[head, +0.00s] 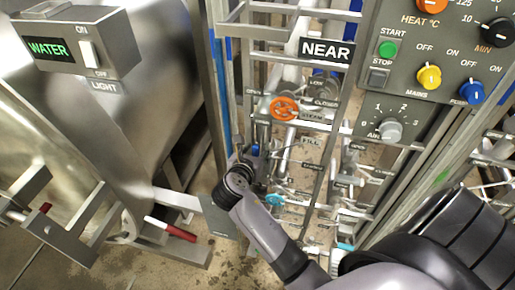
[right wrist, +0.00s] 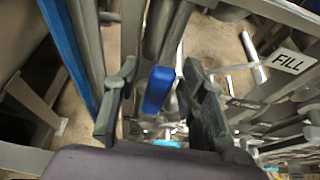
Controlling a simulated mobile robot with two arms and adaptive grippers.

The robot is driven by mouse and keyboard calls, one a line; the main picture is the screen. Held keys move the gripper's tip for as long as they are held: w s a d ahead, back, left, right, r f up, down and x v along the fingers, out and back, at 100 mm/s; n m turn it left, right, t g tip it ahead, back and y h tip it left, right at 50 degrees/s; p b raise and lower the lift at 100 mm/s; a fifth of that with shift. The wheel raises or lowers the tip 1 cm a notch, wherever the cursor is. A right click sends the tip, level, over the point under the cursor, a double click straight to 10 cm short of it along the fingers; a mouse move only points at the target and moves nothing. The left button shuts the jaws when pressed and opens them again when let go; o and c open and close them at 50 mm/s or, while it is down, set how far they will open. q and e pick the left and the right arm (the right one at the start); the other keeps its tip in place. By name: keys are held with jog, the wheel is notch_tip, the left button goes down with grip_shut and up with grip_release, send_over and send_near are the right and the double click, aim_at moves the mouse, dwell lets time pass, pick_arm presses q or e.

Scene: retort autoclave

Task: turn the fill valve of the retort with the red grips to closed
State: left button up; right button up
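The FILL label (head: 310,141) is on the pipe rack in the head view, and it also shows in the right wrist view (right wrist: 288,62). A blue valve handle (right wrist: 158,90) lies between the two fingers of my right gripper (right wrist: 160,74); gaps show on both sides. In the head view the blue handle (head: 255,150) is small and partly hidden beside my right gripper (head: 246,158). The retort (head: 150,75) is the large steel vessel at the left, with red grips (head: 170,230) on bars at its front. My left gripper is not in view.
An orange steam handwheel (head: 284,108) sits just above the FILL label. A control panel (head: 405,70) with knobs is at the upper right. A WATER display box (head: 75,40) is at the upper left. Pipes and upright rails crowd the gripper.

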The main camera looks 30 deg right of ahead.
jog(key=shift+a, duration=0.1)
grip_shut()
dwell(0.4)
dwell(0.3)
